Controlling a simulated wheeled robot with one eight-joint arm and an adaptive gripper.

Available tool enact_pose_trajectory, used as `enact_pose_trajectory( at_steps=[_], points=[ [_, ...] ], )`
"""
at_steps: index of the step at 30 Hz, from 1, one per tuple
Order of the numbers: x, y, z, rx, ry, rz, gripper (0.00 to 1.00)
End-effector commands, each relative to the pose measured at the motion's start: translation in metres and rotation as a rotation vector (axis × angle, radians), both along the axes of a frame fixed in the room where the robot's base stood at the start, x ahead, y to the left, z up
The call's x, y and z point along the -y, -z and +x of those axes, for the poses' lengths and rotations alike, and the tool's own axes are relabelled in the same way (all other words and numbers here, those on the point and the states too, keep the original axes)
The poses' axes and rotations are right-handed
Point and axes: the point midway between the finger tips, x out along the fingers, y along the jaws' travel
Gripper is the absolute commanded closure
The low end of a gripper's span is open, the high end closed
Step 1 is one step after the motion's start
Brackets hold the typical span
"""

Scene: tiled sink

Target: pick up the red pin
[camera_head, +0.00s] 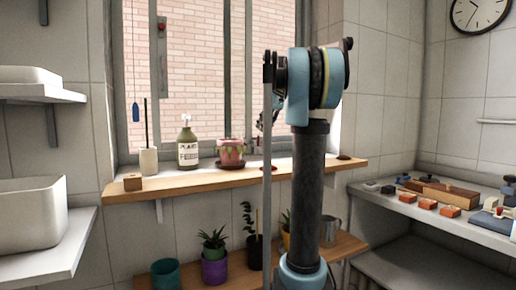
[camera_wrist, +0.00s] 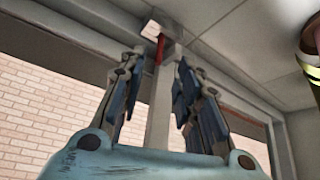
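In the wrist view, a narrow red piece (camera_wrist: 160,48), which looks like the red pin, hangs below a pale block (camera_wrist: 151,30) at the top of a grey upright bar. It lies beyond my fingertips, roughly in line with the gap between them. My gripper (camera_wrist: 158,78) is open and empty, with its blue-grey fingers apart on either side of the bar. In the head view, a small red spot (camera_head: 162,26) shows high on the window's left upright; I cannot tell if it is the same piece. My gripper (camera_head: 267,121) is mostly hidden by my arm there, near the window.
More pots stand on a lower shelf. A counter (camera_head: 425,213) at right holds several small blocks.

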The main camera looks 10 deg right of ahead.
Motion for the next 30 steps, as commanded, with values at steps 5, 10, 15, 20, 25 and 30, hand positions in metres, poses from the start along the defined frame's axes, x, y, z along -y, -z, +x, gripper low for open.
enact_pose_trajectory(
  at_steps=[5, 10, 15, 20, 25, 30],
  points=[
    [-0.003, 0.006, 0.004, 0.000, 0.000, 0.000, 0.69],
    [-0.010, 0.022, 0.014, 0.000, -0.003, -0.001, 0.69],
    [-0.017, 0.041, 0.023, 0.000, -0.001, -0.001, 0.69],
    [-0.018, 0.045, 0.025, 0.000, -0.001, 0.000, 0.69],
    [-0.019, 0.044, 0.025, 0.000, -0.002, 0.000, 0.81],
    [-0.019, 0.044, 0.025, 0.000, -0.002, 0.000, 1.00]
  ],
)
